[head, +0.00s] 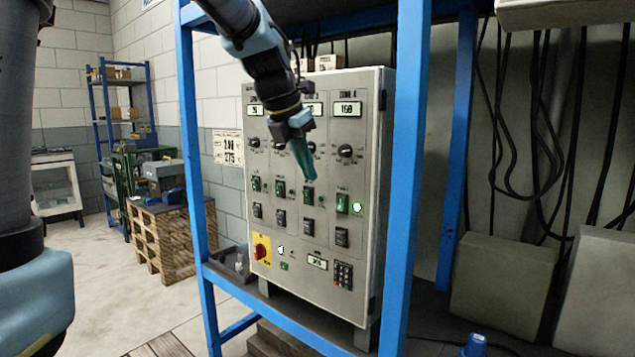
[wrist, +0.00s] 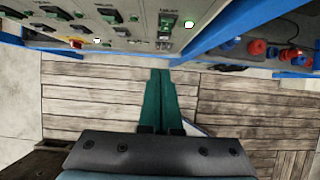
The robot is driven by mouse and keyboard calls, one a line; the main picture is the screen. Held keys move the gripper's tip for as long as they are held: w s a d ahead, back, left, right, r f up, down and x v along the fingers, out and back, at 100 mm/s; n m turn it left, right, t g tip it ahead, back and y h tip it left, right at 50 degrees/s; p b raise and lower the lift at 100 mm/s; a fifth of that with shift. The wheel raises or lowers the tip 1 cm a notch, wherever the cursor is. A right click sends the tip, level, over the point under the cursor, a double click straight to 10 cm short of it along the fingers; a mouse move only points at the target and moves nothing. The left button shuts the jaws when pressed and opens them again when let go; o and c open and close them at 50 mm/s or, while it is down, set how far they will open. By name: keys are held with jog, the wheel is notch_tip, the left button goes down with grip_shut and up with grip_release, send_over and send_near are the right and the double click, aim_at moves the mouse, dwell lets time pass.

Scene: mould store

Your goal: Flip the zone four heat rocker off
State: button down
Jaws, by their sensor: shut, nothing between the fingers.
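A grey control cabinet (head: 375,150) carries columns of displays, knobs and rockers; the rightmost display is headed zone 4. In that column sits a green rocker (head: 342,203) with a glowing green-white lamp (head: 357,208) beside it, and a dark rocker (head: 341,236) below. The small labels are too blurred to read. The green rocker (wrist: 167,22) and lamp (wrist: 188,24) also show at the wrist view's top. My gripper (head: 305,165) has teal fingers, shut and empty, in front of the panel, up and left of that green rocker. In the wrist view its fingertips (wrist: 160,73) appear apart from the panel.
Blue frame posts (head: 408,150) stand on both sides of the cabinet. A yellow plate with a red rotary switch (head: 261,249) is at lower left, a keypad (head: 343,275) at lower right. Other green and dark rockers sit close by on the left. Cables hang at right.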

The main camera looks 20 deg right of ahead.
aim_at(331, 202)
jog(key=x, duration=0.4)
jog(key=d+x, duration=0.1)
jog(key=x, duration=0.2)
jog(key=w+d+r+p+x, duration=0.1)
jog(key=x, duration=0.3)
jog(key=shift+w+d+f, duration=0.15)
jog(key=shift+w+d, duration=0.05)
jog(key=f+b, duration=0.1)
jog(key=b, duration=0.2)
jog(key=shift+w+d+f+t+h, duration=0.1)
jog(key=shift+d+t+h, duration=0.1)
jog(key=shift+t+h, duration=0.15)
jog(key=shift+r+p, duration=0.45)
jog(key=shift+p, duration=0.1)
jog(key=shift+r, duration=0.1)
